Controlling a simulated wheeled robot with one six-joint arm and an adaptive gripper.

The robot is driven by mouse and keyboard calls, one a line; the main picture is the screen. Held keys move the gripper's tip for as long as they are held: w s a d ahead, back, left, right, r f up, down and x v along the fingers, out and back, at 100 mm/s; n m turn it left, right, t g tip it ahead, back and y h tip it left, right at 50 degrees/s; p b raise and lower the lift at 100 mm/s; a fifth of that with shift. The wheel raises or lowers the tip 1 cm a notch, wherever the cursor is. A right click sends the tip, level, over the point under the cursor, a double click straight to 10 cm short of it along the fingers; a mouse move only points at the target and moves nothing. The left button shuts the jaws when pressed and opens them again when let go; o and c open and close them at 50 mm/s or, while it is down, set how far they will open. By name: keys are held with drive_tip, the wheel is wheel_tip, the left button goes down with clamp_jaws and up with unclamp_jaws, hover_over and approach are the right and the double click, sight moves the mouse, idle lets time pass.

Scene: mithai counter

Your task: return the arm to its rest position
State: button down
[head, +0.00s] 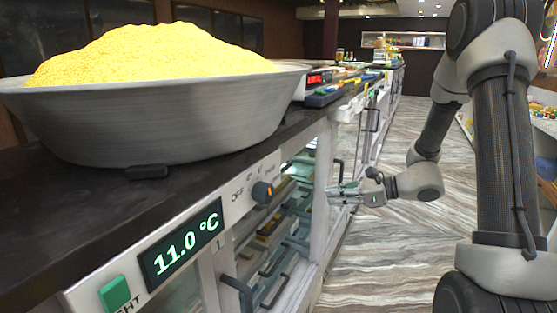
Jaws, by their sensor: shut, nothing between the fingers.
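My arm rises at the right of the head view and bends down toward the counter. My gripper (346,192) is at the arm's end, near the middle of the view, pointing left toward the front of the glass display counter (328,190). Its fingers are small here and look closed, with nothing seen held in them. They appear close to the cabinet front and a door handle; I cannot tell whether they touch it.
A wide metal bowl (170,118) heaped with yellow sweets (150,55) stands on the dark countertop (60,215). A temperature display (182,248), green switch (115,294) and knob (262,192) are on the counter front. The marbled floor (390,255) is clear.

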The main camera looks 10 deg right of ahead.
drive_tip(key=s+d+r+n+g+h, duration=0.1)
drive_tip(key=s+d+n+g+h, duration=0.25)
drive_tip(key=s+n, duration=0.4)
drive_tip(key=s+d+n+g+h, duration=0.25)
drive_tip(key=s+n+g, duration=0.2)
drive_tip(key=s, duration=0.65)
drive_tip(key=s+d+r+n+t+h, duration=0.3)
drive_tip(key=s+r+n, duration=0.1)
drive_tip(key=r, duration=0.3)
drive_tip(key=s+d+r+n+t+h, duration=0.3)
drive_tip(key=d+r+n, duration=0.1)
drive_tip(key=r+n, duration=0.1)
drive_tip(key=shift+s+r+n+h, duration=0.4)
drive_tip(key=shift+r, duration=0.5)
drive_tip(key=shift+a, duration=0.1)
